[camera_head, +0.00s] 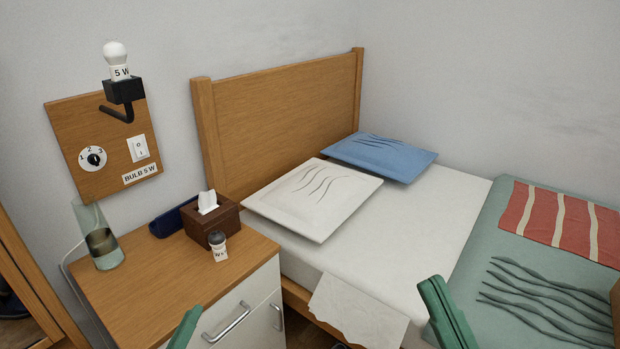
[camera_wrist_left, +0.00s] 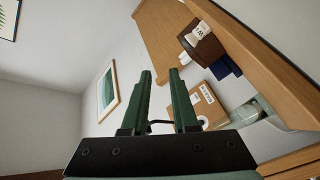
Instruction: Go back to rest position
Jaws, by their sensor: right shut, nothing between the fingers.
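My left gripper (camera_head: 185,328) shows only as a green fingertip at the lower edge of the head view, in front of the nightstand. In the left wrist view the fingers of this gripper (camera_wrist_left: 160,74) are apart, with nothing between them. My right gripper (camera_head: 438,290) stands in front of the bed at the lower middle of the head view. Its green fingers are shut and empty. Both grippers appear clear of the furniture. Most of both arms is out of view.
The wooden nightstand (camera_head: 130,295) has a white front with metal handles (camera_head: 228,320). On it stand a tissue box (camera_head: 210,222), a small bulb (camera_head: 218,246), a glass vessel (camera_head: 103,248) and a blue object (camera_head: 172,218). The bed (camera_head: 420,215) fills the right. A lamp panel (camera_head: 75,125) hangs left.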

